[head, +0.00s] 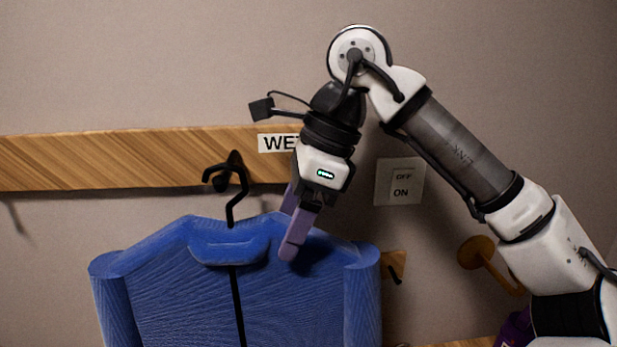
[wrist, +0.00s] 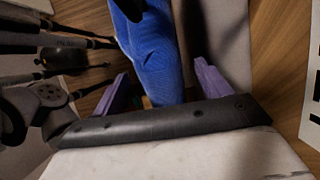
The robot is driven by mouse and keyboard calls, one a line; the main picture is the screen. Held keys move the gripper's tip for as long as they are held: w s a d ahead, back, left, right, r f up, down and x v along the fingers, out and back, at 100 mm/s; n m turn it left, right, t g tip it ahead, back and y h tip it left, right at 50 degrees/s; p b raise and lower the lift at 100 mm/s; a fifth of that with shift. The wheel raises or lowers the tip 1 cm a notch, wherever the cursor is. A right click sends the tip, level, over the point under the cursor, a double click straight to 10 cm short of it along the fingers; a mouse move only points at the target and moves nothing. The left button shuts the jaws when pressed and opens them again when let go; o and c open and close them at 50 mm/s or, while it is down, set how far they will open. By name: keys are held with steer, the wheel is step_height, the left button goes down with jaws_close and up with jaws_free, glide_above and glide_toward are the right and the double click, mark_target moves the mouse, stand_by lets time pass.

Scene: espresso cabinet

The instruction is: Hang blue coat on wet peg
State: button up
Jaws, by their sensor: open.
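The blue coat (head: 170,285) is upright on a black hanger (head: 231,212). The hanger's hook is at the black peg (head: 234,158) on the wooden rail, left of the partly covered WET label (head: 276,143); whether it bears on the peg is hard to tell. My gripper (head: 290,225) points down at the coat's right shoulder, its purple fingers open. In the wrist view the coat (wrist: 148,50) reaches in between the spread fingers of my gripper (wrist: 165,88), with gaps at the sides.
The wooden rail (head: 80,162) runs along the wall. An OFF/ON switch plate (head: 399,182) is right of my gripper. A brown round-ended peg (head: 477,252) and a small wooden piece with a dark hook (head: 394,266) are lower right. The wall above the rail is clear at left.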

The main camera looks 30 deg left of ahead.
steer(key=v, duration=1.3)
